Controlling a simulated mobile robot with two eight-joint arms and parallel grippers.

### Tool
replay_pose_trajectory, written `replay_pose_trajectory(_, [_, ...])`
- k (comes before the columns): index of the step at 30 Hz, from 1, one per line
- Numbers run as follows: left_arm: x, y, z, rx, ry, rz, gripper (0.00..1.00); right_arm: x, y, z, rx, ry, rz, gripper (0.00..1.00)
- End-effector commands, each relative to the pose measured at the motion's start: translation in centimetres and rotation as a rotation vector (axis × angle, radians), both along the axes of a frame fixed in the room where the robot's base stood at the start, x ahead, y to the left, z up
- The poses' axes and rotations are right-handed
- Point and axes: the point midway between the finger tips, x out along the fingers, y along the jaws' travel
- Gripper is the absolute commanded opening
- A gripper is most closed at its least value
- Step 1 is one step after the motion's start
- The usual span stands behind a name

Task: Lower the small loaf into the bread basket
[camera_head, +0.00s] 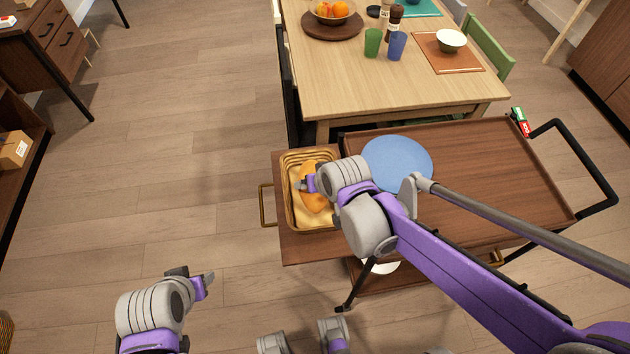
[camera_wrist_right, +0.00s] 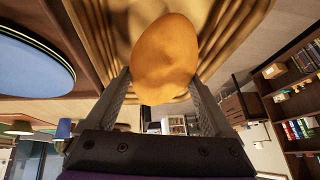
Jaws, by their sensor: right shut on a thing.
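The small loaf (camera_head: 314,201) is golden brown. My right gripper (camera_head: 305,186) is over the basket, shut on the loaf. I cannot tell whether the loaf touches the lining. My left gripper (camera_head: 205,282) is empty above the floor, away from the cart; its opening is unclear.
A blue plate (camera_head: 397,162) lies on the cart (camera_head: 490,175) just right of the basket, partly behind my right arm. A red and green item (camera_head: 520,122) is at the cart's far right corner. The dining table (camera_head: 380,85) stands behind. Floor on the left is clear.

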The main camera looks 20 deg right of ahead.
Motion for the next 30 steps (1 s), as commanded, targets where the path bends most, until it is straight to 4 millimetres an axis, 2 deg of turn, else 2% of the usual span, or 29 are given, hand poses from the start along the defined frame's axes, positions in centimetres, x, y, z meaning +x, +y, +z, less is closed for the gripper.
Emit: replay_pose_trajectory(30, [-0.2,0.0,-1.3,0.0,0.005,0.0,0.5,0.0,0.0,-1.6,0.0,0.0,0.0,0.24])
